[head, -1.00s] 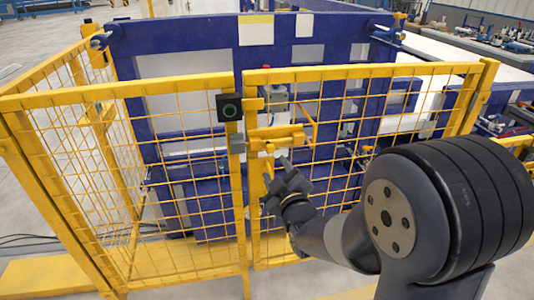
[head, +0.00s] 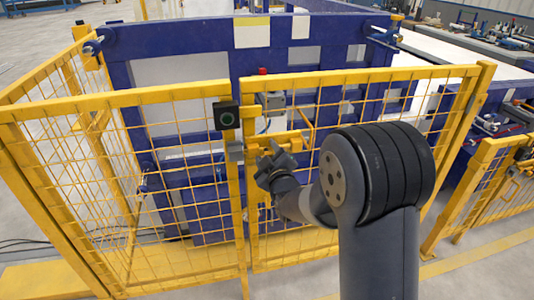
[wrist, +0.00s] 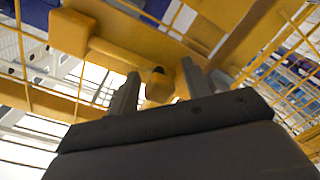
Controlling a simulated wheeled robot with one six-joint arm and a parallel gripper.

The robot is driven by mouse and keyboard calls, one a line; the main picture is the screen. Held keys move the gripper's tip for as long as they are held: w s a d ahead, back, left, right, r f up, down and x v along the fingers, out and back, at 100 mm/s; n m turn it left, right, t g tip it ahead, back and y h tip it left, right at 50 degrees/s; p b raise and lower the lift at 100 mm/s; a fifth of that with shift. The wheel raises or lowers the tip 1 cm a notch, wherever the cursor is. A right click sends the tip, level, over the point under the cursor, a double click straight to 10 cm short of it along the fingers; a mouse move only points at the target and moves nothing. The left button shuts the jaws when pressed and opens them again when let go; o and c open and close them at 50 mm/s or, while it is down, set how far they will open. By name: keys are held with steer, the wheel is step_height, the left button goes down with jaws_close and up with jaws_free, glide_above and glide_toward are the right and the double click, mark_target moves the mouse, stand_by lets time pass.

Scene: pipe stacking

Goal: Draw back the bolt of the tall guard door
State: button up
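The tall guard door (head: 355,75) is a yellow frame with wire mesh, standing in line with the fence panel on its left. Its yellow bolt (head: 291,136) lies across the door's left edge, beside a grey catch (head: 236,151) on the post. Contact cannot be told.
A black box with a green ring (head: 226,116) is on the post left of the door. Blue machinery (head: 190,40) stands behind the mesh. A low yellow gate (head: 497,185) is at the right. Grey floor (head: 480,275) is open at the front right.

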mark_target(286, 147)
jaws_close()
steer(key=shift+w+d+b, duration=0.2)
steer(key=shift+d+b, duration=0.3)
steer(key=shift+b, duration=0.15)
steer(key=d+b, duration=0.1)
steer(key=d, duration=0.1)
steer(key=w+d+b, duration=0.1)
steer(key=d+b, duration=0.1)
steer(key=shift+w+d+r, duration=0.15)
steer(key=shift+d+r, duration=0.05)
steer(key=shift+d, duration=0.15)
steer(key=shift+o, duration=0.2)
jaws_free()
steer(key=shift+d, duration=0.2)
steer(key=shift+f, duration=0.1)
